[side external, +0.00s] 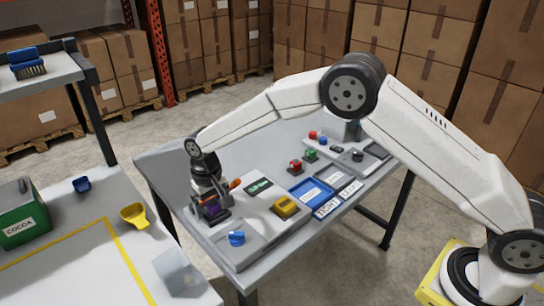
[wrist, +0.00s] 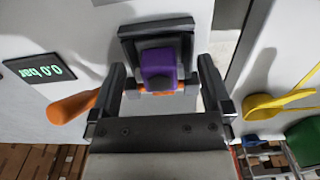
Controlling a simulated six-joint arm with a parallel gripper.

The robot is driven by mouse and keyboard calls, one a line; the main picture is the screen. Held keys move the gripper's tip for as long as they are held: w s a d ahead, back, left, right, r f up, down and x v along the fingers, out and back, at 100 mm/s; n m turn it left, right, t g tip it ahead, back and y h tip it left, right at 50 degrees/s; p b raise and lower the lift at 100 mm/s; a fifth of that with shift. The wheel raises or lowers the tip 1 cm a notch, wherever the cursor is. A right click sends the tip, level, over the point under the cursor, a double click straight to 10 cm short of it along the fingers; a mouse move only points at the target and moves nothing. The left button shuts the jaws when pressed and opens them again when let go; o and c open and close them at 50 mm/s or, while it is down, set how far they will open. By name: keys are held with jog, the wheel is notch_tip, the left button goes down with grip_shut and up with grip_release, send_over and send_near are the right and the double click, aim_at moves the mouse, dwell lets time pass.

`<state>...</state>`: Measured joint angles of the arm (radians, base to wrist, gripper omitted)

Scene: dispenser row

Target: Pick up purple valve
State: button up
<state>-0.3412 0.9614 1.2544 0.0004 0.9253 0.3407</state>
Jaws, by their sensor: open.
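The purple valve (wrist: 158,68) is a purple block on a dark square base, upright between my gripper's fingers in the wrist view. In the side view the purple valve (side external: 214,207) shows partly, below my gripper. My gripper (wrist: 163,92) is open, with one finger on each side of the valve and small gaps visible. In the side view my gripper (side external: 212,200) is low over the left end of the grey table. Whether the fingers touch the valve cannot be told.
An orange handle (wrist: 72,107) lies close beside one finger, near a display reading 0.0 bar (wrist: 40,70). A blue knob (side external: 236,238) and a yellow block (side external: 285,207) stand near the gripper. A yellow scoop (side external: 135,215) is on the left table.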

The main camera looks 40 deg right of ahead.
grip_shut()
jog(key=shift+r, duration=0.15)
jog(key=shift+r, duration=0.45)
jog(key=s+d+r, duration=0.4)
jog(key=s+r, duration=0.8)
jog(key=s, duration=0.1)
jog(key=shift+s, duration=0.2)
